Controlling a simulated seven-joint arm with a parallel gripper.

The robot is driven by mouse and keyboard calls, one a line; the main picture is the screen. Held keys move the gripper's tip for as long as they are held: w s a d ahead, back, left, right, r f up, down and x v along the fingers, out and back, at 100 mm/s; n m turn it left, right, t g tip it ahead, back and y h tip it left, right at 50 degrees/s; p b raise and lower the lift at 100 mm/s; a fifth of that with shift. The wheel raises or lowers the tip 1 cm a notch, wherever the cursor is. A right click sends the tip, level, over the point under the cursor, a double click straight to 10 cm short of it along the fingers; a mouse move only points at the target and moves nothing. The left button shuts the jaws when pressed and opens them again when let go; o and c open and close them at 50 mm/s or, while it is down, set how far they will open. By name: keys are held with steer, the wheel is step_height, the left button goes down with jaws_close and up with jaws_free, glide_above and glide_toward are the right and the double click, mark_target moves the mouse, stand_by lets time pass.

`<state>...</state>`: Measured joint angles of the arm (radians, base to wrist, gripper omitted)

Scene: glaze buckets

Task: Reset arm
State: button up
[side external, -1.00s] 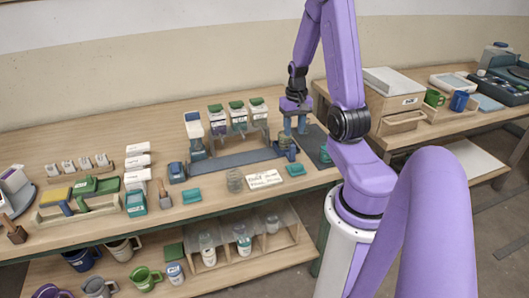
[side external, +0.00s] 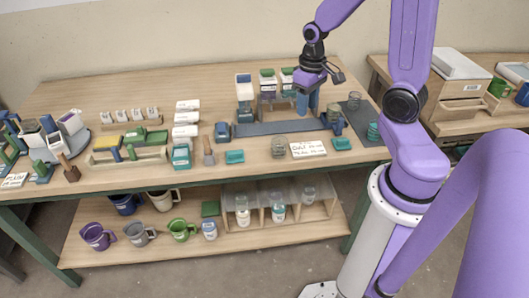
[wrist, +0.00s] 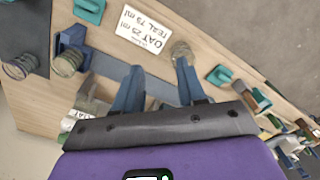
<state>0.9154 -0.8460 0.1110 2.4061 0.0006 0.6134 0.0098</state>
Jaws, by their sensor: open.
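My gripper (side external: 307,103) is purple with blue fingers. In the side view it hangs above the back of the table, in front of the right end of the row of lidded bottles (side external: 267,82). In the wrist view my gripper (wrist: 158,88) has its two fingers apart, with nothing held between them. Beyond the fingers lie a long blue-grey strip (wrist: 112,70) and a white card (wrist: 146,30) reading OAT 25 ml, TEAL 75 ml. My gripper partly hides the bottles behind it.
A clear jar (side external: 279,146) stands left of the card (side external: 308,149), with a teal block (side external: 341,143) to its right. Mugs (side external: 183,229) and jars fill the lower shelf. The table's back left is clear.

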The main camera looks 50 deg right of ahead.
steer(key=s+a+r+n, duration=0.2)
steer(key=s+a+n, duration=0.1)
steer(key=a, duration=0.3)
steer(key=s+a+r+n, duration=0.2)
steer(key=a+n, duration=0.2)
steer(key=a, duration=0.2)
steer(key=s+a+r+n, duration=0.2)
steer(key=s+a+n, duration=0.3)
steer(key=s, duration=0.5)
steer(key=shift+s+a+r+n, duration=0.3)
steer(key=shift+s+n, duration=0.05)
steer(key=shift+n, duration=0.45)
